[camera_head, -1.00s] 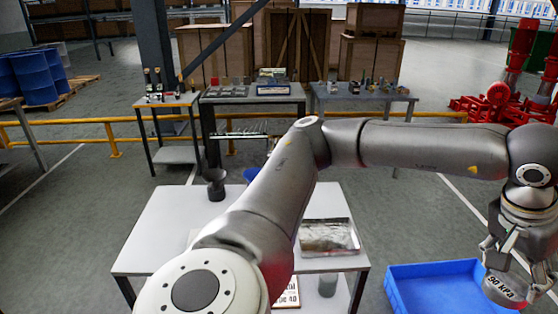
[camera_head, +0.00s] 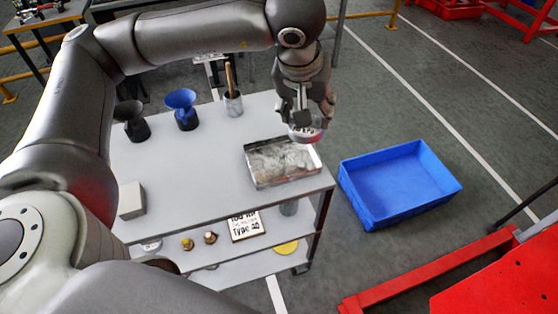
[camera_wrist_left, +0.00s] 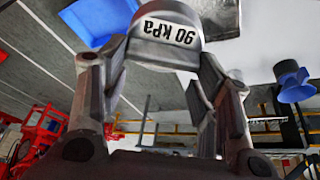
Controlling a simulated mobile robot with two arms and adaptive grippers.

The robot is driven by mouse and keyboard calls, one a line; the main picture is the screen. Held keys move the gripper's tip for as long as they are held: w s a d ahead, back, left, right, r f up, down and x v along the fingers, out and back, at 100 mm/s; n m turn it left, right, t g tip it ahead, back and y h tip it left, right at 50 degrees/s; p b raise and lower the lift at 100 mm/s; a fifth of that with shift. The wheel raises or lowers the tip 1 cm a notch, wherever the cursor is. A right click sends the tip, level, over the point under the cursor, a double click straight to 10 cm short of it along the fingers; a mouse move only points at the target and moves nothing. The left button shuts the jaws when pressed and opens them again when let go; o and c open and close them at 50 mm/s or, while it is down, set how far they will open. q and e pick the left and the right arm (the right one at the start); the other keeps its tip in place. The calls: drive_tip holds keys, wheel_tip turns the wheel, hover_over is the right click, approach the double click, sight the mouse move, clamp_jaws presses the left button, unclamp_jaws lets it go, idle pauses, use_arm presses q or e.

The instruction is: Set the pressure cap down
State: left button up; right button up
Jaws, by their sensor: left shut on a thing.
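In the head view the gripper and cap appear over the upper right corner of a shallow metal tray (camera_head: 249,173) on the white table (camera_head: 190,200). The cap's height above the tray is hard to tell. My right gripper is not in view.
A blue crate (camera_head: 376,209) lies on the floor right of the table. A blue funnel (camera_head: 181,100), a dark funnel (camera_head: 130,112), a cup with a wooden handle (camera_head: 233,104) and a grey block (camera_head: 131,200) stand on the table. A red frame (camera_head: 420,275) is at lower right.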

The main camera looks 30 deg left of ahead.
use_arm(q)
drive_tip(key=s+a+f+n+g+y+b, duration=0.1)
drive_tip(key=s+a+f+n+y+b, duration=0.1)
drive_tip(key=s+f+n+b, duration=0.55)
approach(263, 158)
drive_tip(key=shift+w+a+m+g+y+p, duration=0.1)
drive_tip(key=shift+w+m+g+y+p, duration=0.2)
drive_tip(key=shift+w+g+p, duration=0.25)
drive_tip(key=x, duration=0.2)
drive_tip(key=shift+f+p, duration=0.35)
drive_tip(key=shift+f, duration=0.05)
drive_tip(key=shift+w+f, duration=0.1)
drive_tip(key=shift+f, duration=0.3)
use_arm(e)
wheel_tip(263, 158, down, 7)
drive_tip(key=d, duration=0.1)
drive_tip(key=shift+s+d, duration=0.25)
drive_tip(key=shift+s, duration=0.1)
use_arm(q)
drive_tip(key=shift+f, duration=0.1)
